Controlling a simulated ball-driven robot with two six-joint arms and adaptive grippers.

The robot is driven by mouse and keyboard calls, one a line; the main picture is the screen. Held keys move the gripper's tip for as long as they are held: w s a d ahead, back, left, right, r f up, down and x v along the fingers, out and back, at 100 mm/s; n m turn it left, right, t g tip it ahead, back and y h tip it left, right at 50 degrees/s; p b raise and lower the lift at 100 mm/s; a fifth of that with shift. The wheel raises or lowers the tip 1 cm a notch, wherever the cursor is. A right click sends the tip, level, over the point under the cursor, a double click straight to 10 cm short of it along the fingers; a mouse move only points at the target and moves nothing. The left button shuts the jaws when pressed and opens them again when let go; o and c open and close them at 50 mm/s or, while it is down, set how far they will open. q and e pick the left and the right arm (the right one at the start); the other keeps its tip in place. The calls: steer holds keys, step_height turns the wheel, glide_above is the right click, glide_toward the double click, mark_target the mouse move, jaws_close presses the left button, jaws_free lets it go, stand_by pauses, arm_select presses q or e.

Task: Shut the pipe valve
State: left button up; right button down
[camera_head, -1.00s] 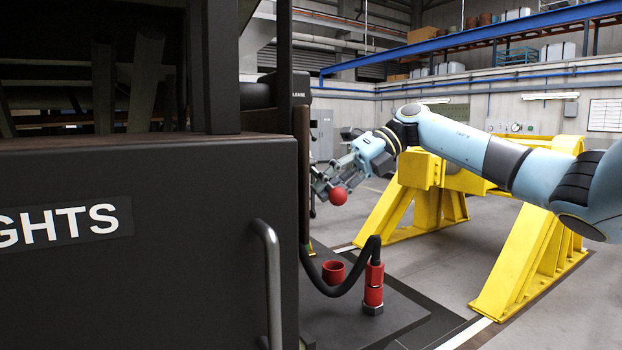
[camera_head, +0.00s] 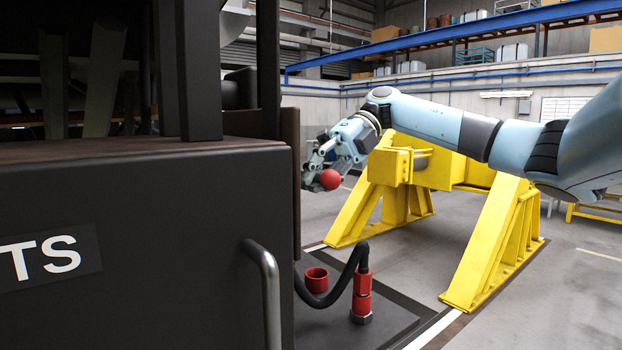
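My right gripper (camera_head: 318,180) reaches down and left beside the dark railcar's edge. A red ball (camera_head: 330,179), which looks like a knob, shows at its fingertips. The ball overlaps the fingers in the picture. I cannot tell whether they grip it or what it is fixed to. No pipe valve can be made out clearly; if the red ball belongs to it, the rest is hidden by the railcar and gripper. My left gripper is not in view.
The dark railcar (camera_head: 150,240) with a grab handle (camera_head: 265,290) fills the left. Below the gripper are a red cup-shaped cap (camera_head: 316,279) and a black hose with a red fitting (camera_head: 362,292). A yellow stand (camera_head: 490,245) is behind my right arm. Open floor lies right.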

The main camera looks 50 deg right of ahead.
steer(key=shift+w+d+r, duration=0.1)
steer(key=shift+r, duration=0.25)
steer(key=c, duration=1.5)
jaws_free()
steer(key=shift+d+f, duration=0.1)
steer(key=shift+d, duration=0.05)
steer(key=shift+o, duration=0.8)
steer(key=shift+f, duration=0.1)
steer(key=v, duration=1.2)
